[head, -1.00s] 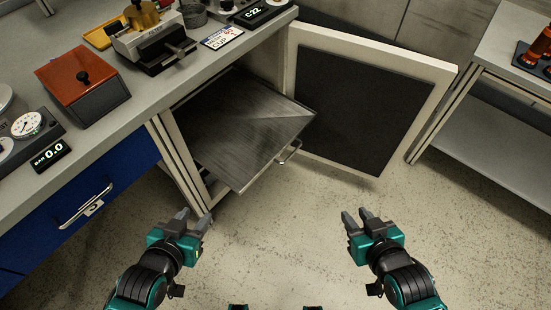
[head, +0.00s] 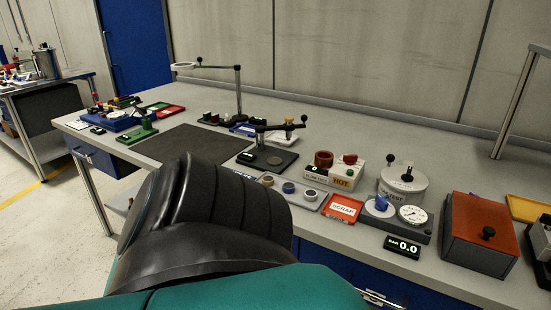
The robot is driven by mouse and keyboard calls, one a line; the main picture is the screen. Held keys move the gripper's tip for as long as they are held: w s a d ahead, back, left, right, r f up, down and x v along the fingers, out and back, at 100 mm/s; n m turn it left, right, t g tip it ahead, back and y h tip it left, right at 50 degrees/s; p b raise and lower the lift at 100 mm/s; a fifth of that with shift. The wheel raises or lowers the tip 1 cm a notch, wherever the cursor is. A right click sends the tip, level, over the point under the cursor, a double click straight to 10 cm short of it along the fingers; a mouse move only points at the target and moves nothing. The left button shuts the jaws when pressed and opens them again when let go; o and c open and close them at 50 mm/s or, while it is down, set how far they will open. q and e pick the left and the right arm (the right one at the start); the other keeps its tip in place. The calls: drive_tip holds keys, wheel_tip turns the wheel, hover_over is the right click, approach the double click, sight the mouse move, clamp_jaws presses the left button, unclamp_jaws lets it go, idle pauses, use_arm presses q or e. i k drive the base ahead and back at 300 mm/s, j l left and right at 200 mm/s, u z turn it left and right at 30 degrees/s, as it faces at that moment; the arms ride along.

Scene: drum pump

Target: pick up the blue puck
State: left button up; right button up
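A small round blue puck (head: 288,188) sits on a flat grey tray (head: 299,203) near the front edge of the bench, in the head view. It is the middle one of three small round pieces in a row. A pale-topped piece (head: 268,180) is on its left and a dark-rimmed one (head: 310,195) on its right. Neither of my grippers shows now. A large black and teal part of my own arm fills the lower foreground and hides part of the bench front.
A red SCRAP tray (head: 342,208) is right of the grey tray. A block marked HOT (head: 345,176) and a black press-like stand (head: 267,159) are behind. Farther right are a gauge unit (head: 411,216) and a red-lidded box (head: 479,235). A dark mat (head: 195,145) lies clear.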

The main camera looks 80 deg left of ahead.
sight(288, 187)
drive_tip(key=u, duration=2.35)
drive_tip(key=i+j, duration=0.1)
drive_tip(key=j, duration=0.35)
drive_tip(key=i+j+z, duration=0.1)
drive_tip(key=j, duration=0.35)
drive_tip(key=i+j, duration=0.1)
drive_tip(key=j, duration=0.35)
drive_tip(key=i+j+z, duration=0.1)
drive_tip(key=j, duration=0.35)
